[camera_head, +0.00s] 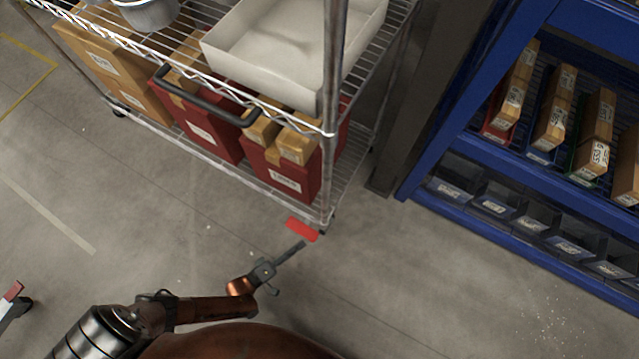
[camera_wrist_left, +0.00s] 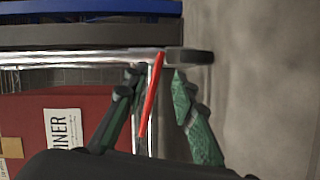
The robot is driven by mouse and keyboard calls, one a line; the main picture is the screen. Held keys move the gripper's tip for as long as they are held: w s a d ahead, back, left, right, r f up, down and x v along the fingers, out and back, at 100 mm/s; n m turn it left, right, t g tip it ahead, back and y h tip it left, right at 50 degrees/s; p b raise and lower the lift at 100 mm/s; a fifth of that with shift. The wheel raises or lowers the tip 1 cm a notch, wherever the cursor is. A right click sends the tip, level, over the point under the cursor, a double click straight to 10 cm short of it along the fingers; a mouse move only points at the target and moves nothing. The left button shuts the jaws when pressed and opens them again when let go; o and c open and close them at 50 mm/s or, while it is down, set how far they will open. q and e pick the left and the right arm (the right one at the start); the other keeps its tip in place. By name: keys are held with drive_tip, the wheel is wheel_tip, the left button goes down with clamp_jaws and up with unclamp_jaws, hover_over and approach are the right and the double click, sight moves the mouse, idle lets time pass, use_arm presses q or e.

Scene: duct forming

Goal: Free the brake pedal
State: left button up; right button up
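The red brake pedal (camera_head: 301,229) is at the foot of the wire cart's near corner post, just above the floor. It also shows in the left wrist view as a thin, slanted red bar (camera_wrist_left: 152,95). My left gripper (camera_head: 290,260) is low near the floor, just short of the pedal in the head view. In the wrist view its two green-dark fingers (camera_wrist_left: 157,100) are apart, with the pedal seen between them. I see no clear contact, and the depth gap cannot be judged. My right gripper is not in view.
The wire cart (camera_head: 329,150) carries a white tray (camera_head: 290,45), red bins (camera_head: 292,178) and cardboard boxes. A black handle (camera_head: 205,97) sticks out from it. A blue shelf rack (camera_head: 430,170) stands to the right. The floor (camera_head: 400,290) between is clear.

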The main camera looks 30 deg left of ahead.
sight(313, 236)
use_arm(q)
drive_tip(key=b+x, duration=0.1)
drive_tip(key=x, duration=0.6)
drive_tip(key=shift+w+d, duration=0.15)
drive_tip(key=shift+d, duration=0.05)
drive_tip(key=shift+c, duration=0.5)
clamp_jaws()
